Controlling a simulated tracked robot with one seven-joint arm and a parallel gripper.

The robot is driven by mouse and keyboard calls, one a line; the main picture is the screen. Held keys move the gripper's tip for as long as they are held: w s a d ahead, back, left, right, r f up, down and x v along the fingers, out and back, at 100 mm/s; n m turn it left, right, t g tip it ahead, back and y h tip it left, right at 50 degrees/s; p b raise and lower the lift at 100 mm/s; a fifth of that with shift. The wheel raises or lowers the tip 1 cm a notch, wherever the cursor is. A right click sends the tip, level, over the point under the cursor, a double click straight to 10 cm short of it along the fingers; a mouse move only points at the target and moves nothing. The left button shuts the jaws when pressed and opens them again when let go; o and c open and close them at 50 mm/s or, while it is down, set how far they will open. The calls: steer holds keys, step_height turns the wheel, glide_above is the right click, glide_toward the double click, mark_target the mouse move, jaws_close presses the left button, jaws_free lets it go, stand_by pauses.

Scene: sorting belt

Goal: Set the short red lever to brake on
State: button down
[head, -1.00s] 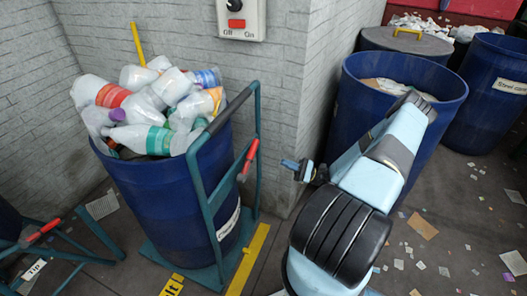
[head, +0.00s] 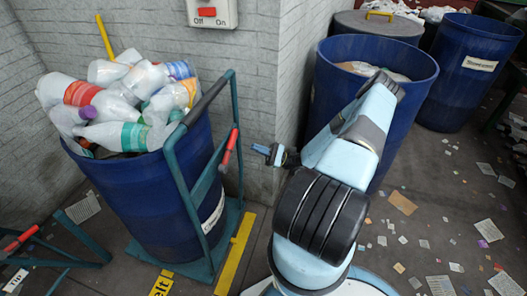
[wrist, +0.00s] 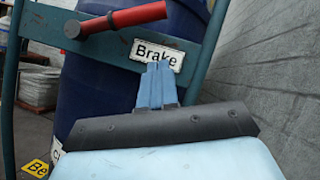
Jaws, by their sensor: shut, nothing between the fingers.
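The short red lever (head: 229,150) is on the teal upright of the trolley (head: 197,205) that holds the blue barrel of bottles. In the wrist view the lever (wrist: 140,15) runs from a dark pivot at upper left to the right and slightly up, above a white "Brake" label (wrist: 157,54). Its red tip is near the top of that view. My gripper (head: 263,149) is shut and empty, just right of the lever in the head view. In the wrist view its blue fingers (wrist: 157,72) overlap the label's lower edge, below the lever; no contact is visible.
Another red lever (head: 22,240) with a "Tip" label sits on a teal frame at lower left. A grey brick wall corner stands behind my gripper. A blue barrel (head: 330,85) stands behind my arm. Scraps litter the floor.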

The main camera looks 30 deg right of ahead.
steer(key=w+a+r, duration=0.1)
steer(key=a+r, duration=0.4)
steer(key=r, duration=0.1)
steer(key=shift+w+a, duration=0.2)
steer(key=shift+a, duration=0.05)
steer(key=shift+d, duration=0.15)
